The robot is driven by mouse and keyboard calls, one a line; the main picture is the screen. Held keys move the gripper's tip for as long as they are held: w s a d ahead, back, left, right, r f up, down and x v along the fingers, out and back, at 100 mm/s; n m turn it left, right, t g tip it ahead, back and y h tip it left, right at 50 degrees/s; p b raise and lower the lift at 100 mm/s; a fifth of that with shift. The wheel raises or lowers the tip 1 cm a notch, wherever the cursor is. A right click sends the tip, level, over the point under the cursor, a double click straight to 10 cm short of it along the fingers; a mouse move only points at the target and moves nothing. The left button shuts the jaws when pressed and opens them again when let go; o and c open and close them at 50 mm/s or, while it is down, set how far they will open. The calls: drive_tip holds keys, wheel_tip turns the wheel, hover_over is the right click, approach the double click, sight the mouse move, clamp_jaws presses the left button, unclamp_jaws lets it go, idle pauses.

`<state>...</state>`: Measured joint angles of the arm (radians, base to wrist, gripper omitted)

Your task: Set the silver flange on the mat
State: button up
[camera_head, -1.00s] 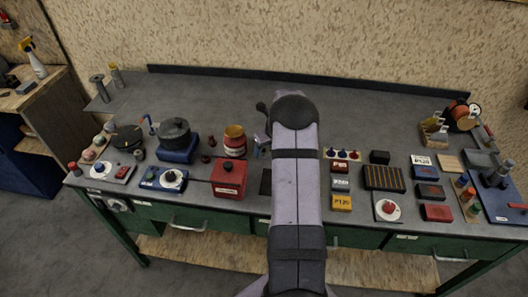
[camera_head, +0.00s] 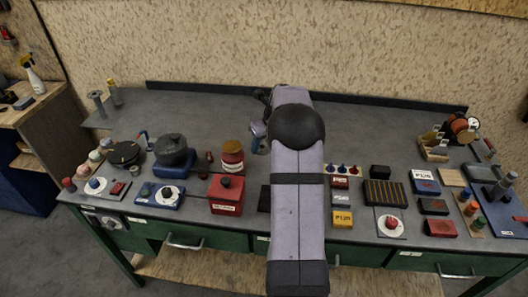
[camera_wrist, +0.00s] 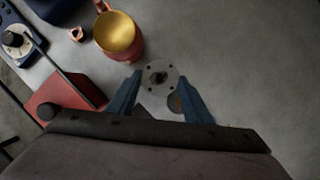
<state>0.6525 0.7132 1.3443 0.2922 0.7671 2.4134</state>
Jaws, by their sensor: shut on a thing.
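In the wrist view, the silver flange (camera_wrist: 160,76) is a round pale disc with small holes and a dark centre. My gripper (camera_wrist: 161,92) has blue fingers on both sides of it and is shut on it, over bare grey bench top. In the head view, the blue fingers of my gripper (camera_head: 258,137) show left of my arm, and the flange cannot be made out. A dark flat patch (camera_head: 264,198) at my arm's left edge may be the mat; my arm covers most of it.
A red and gold pot (camera_wrist: 118,36) stands just left of the flange in the wrist view. A red box (camera_head: 227,194) with a knob is in front of it. Several blocks crowd the right side. The bench's back strip is clear.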

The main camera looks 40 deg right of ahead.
drive_tip(key=s+d+r+m+h, duration=0.1)
drive_tip(key=s+d+r+m, duration=0.1)
drive_tip(key=s+d+r, duration=0.45)
drive_tip(key=s+a+f+n+y, duration=0.4)
drive_tip(key=s+a+n, duration=0.3)
drive_tip(key=a+n, duration=0.2)
drive_tip(key=shift+s+a+f+n+g+p, duration=0.3)
drive_tip(key=shift+s+a+f+n+p, duration=0.15)
drive_tip(key=shift+f, duration=0.3)
drive_tip(key=shift+f+p, duration=0.95)
drive_tip(key=shift+f, duration=4.05)
drive_tip(key=shift+d+f, duration=0.1)
drive_tip(key=o, duration=1.3)
